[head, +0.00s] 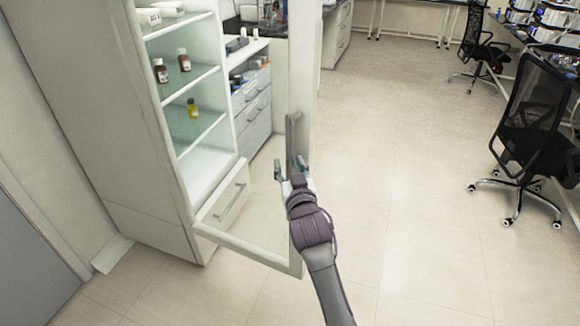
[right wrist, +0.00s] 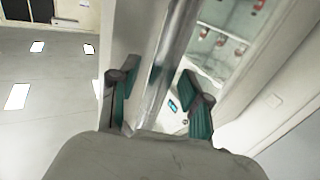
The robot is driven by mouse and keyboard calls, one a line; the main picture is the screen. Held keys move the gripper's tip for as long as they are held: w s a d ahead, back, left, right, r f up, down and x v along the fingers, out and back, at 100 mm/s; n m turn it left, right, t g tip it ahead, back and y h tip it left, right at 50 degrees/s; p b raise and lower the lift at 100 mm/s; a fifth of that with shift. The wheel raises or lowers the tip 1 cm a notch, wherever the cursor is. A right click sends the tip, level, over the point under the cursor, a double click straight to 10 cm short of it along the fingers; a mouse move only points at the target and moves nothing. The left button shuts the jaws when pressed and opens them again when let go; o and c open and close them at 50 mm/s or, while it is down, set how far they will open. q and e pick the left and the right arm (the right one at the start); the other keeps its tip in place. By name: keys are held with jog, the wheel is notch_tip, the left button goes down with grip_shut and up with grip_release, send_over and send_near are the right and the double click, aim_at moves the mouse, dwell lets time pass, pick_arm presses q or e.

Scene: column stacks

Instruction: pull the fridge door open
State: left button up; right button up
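The fridge (head: 165,120) is a tall white cabinet at the left in the head view, with glass shelves inside. Its glass door stands swung open, and the white door frame (head: 304,80) juts out towards the middle of the picture. A grey vertical handle (head: 291,135) is on the door's free edge; it also shows as a metal bar (right wrist: 168,60) in the right wrist view. My right gripper (head: 291,172) is at the handle's lower part. Its two teal-padded fingers (right wrist: 160,100) are apart, one on each side of the bar, with gaps visible. My left gripper is out of view.
Several small bottles (head: 184,60) stand on the fridge shelves. A drawer unit (head: 252,105) and counter are behind the door. Black office chairs (head: 535,130) stand at the right. The pale floor (head: 410,190) between door and chairs is clear.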

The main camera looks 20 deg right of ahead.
aim_at(291, 136)
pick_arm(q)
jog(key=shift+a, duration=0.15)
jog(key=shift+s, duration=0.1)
pick_arm(e)
notch_tip(291, 136, up, 10)
dwell(0.3)
jog(key=shift+f, duration=0.1)
dwell(0.3)
